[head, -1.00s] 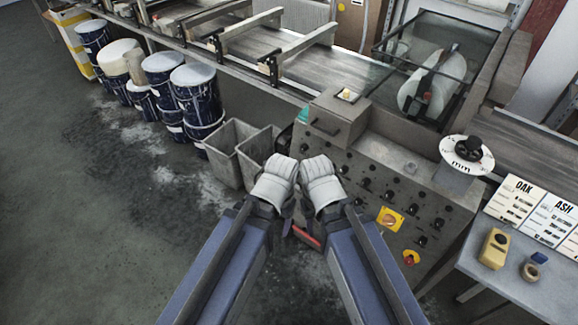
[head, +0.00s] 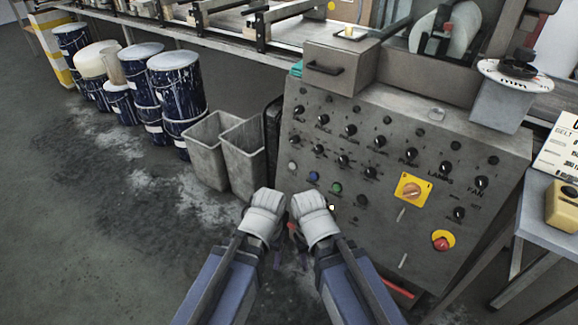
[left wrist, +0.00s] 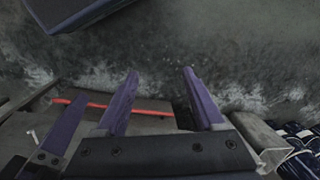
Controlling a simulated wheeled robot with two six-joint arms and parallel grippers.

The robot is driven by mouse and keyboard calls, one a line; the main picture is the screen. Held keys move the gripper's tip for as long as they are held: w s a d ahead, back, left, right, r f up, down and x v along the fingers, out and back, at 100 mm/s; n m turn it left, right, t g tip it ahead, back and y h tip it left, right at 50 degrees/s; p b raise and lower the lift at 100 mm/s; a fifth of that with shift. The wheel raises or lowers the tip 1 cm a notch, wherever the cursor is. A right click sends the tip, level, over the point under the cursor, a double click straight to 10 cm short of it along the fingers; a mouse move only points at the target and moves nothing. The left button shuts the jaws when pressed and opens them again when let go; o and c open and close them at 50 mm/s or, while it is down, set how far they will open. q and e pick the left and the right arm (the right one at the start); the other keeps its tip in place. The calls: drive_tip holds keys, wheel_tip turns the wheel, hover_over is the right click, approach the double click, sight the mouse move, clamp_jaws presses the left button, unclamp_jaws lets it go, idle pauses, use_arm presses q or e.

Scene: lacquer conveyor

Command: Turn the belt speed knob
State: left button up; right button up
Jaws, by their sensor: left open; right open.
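The grey control panel (head: 400,130) fills the right half of the head view. It carries rows of black knobs, with one black knob (head: 411,154) in the middle row. I cannot tell which is the belt speed knob; most labels are too small to read. My left gripper (head: 265,215) and right gripper (head: 314,217) are side by side in front of the panel's lower left, apart from the knobs. Their fingers are mostly hidden in the head view. In the left wrist view, my left gripper's purple fingers (left wrist: 160,72) are spread and empty above the floor.
A yellow-backed rotary switch (head: 413,190) and a red stop button (head: 443,242) are on the panel. A large dial (head: 517,68) stands at upper right. Two grey bins (head: 208,152) and several paint-stained drums (head: 177,85) stand left. A yellow device (head: 563,207) is on the side table.

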use_arm(q)
drive_tip(key=w+a+f+n+b, duration=0.2)
drive_tip(key=w+a+f+b, duration=0.1)
drive_tip(key=f+b, duration=0.65)
drive_tip(key=n+t+h+b, duration=0.2)
drive_tip(key=n+t+h, duration=1.15)
drive_tip(key=n, duration=1.25)
approach(293, 141)
drive_tip(key=shift+x, duration=4)
use_arm(e)
wheel_tip(293, 141, down, 14)
drive_tip(key=shift+r, duration=0.2)
use_arm(q)
drive_tip(key=shift+c, duration=0.3)
